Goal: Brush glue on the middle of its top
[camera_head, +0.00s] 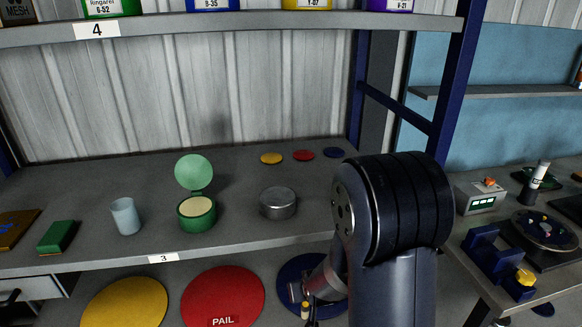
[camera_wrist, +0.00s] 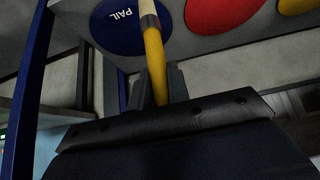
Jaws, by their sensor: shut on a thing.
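My gripper (camera_head: 312,302) is low in front of the shelf's edge, partly hidden by my arm. In the wrist view my gripper (camera_wrist: 158,88) is shut on a yellow-handled tool, likely the brush (camera_wrist: 154,55), whose pale upper part runs out of the frame; its tip is not seen. A green round pot (camera_head: 197,214) with its lid (camera_head: 194,172) raised stands on the shelf and shows a cream-coloured content.
On the shelf stand a pale blue cup (camera_head: 125,217) and a green block (camera_head: 58,237); small yellow, red and blue discs lie at the back. Below are large yellow (camera_head: 125,303), red (camera_head: 222,290) and blue (camera_wrist: 117,28) discs. A blue post (camera_head: 455,85) and a side bench stand right.

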